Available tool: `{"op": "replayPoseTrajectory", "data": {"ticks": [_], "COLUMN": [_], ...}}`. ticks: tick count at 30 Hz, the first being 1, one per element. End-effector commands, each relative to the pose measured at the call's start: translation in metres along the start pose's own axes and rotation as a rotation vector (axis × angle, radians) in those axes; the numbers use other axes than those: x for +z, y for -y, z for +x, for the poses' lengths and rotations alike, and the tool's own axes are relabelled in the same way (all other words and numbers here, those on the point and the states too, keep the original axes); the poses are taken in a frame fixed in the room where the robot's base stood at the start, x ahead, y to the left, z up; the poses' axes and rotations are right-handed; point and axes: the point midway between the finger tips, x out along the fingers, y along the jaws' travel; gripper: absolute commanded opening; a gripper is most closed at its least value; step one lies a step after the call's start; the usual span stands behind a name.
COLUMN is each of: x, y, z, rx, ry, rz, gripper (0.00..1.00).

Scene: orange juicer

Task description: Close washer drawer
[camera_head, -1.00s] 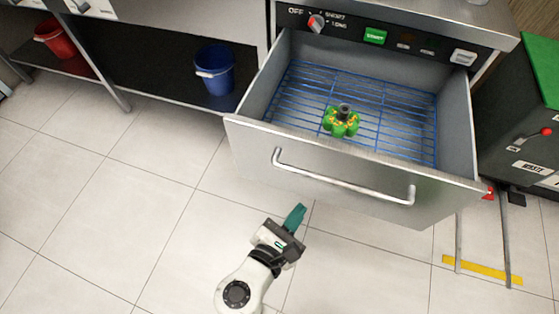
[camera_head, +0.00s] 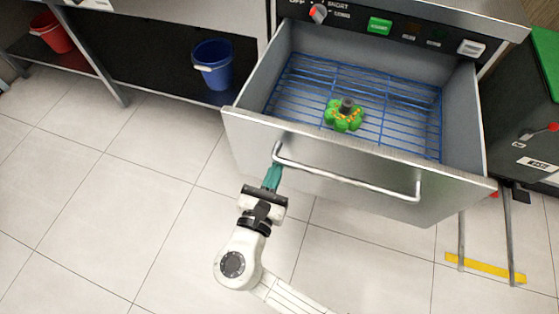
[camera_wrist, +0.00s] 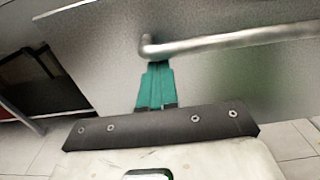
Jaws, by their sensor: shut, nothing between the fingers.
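The washer drawer (camera_head: 215,128) is pulled out, with a grey metal front (camera_head: 340,185) and a long bar handle (camera_head: 345,179). A blue wire rack (camera_head: 400,110) lines it, and a green flower-shaped object (camera_head: 343,115) with a dark stem sits on the rack. My gripper (camera_head: 273,172) is shut and empty, its teal fingers at the left end of the handle. In the wrist view the fingertips (camera_wrist: 156,68) are just below the bend of the handle (camera_wrist: 230,41), in front of the drawer front (camera_wrist: 100,60). I cannot tell whether they touch it.
The control panel (camera_head: 400,32) with a red knob and green button is above the drawer. A blue bucket (camera_head: 213,65) and a red bucket (camera_head: 50,32) stand on the left shelf. A green-topped bin (camera_head: 545,60) stands right. The floor in front is clear.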

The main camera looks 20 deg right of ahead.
Motion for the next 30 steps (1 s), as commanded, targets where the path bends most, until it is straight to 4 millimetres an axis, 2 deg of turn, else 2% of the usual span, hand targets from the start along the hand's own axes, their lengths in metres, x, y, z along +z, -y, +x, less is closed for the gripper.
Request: {"op": "replayPoseTrajectory", "data": {"ticks": [3,7,23,26,30], "x": [-0.001,0.0,0.0,0.0,0.001], "y": [0.0,0.0,0.0,0.001,0.001], "z": [0.015,0.023,0.029,0.038,0.06], "rx": [-0.001,-0.001,-0.001,-0.004,-0.007], "ry": [0.0,0.0,-0.001,0.0,-0.001], "rz": [0.001,0.0,0.0,0.001,0.002], "gripper": [0.0,0.0,0.0,0.0,0.0]}}
